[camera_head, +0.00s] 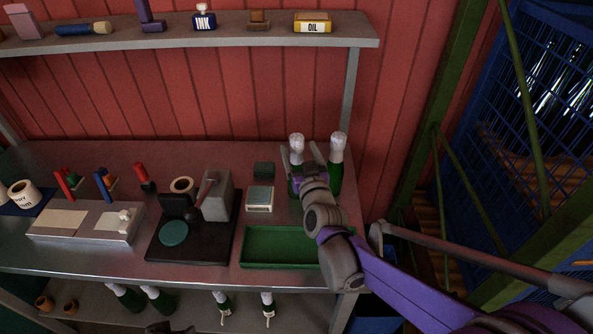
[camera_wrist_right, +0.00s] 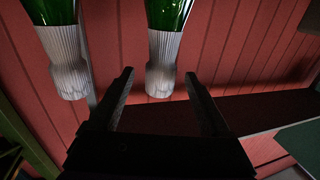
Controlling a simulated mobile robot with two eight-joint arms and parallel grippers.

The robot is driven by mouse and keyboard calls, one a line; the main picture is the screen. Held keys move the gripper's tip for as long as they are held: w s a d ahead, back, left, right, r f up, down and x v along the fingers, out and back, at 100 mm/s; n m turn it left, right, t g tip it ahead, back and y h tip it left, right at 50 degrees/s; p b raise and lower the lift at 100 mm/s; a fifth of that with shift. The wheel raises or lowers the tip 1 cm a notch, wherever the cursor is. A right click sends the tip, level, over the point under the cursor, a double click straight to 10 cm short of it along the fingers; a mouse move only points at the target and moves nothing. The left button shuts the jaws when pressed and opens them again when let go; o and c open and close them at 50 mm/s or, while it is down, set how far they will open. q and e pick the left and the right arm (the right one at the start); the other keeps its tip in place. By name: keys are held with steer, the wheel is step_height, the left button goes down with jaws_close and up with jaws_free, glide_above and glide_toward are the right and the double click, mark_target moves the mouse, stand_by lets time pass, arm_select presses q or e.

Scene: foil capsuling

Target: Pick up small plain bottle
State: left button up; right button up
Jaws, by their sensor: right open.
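Two green bottles with whitish ribbed sleeves on their necks stand upright at the back right of the bench, the left bottle (camera_head: 296,143) and the right bottle (camera_head: 338,147). My right gripper (camera_head: 303,158) is open in front of the left one, partly hiding its body. In the right wrist view, which is inverted, the open fingers (camera_wrist_right: 158,82) flank the sleeve end of one bottle (camera_wrist_right: 164,60); I see no contact. The other bottle (camera_wrist_right: 65,55) is outside the fingers. I cannot tell which bottle is the small plain one. My left gripper's jaws do not show.
A green tray (camera_head: 262,262) lies at the bench front, beside a black-based device (camera_head: 160,247). Several bottles stand on the lower shelf, including one with a tag (camera_head: 268,301). The upper shelf (camera_head: 230,41) holds ink and oil. A red wall is behind the bottles.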

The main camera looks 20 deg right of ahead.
steer(key=shift+w, duration=0.65)
steer(key=w, duration=0.2)
steer(key=w+p, duration=0.1)
steer(key=w, duration=0.2)
steer(key=shift+f, duration=0.2)
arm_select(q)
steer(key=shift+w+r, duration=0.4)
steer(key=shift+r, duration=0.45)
arm_select(e)
steer(key=shift+s, duration=0.1)
steer(key=shift+s, duration=0.1)
steer(key=shift+c, duration=0.3)
jaws_close()
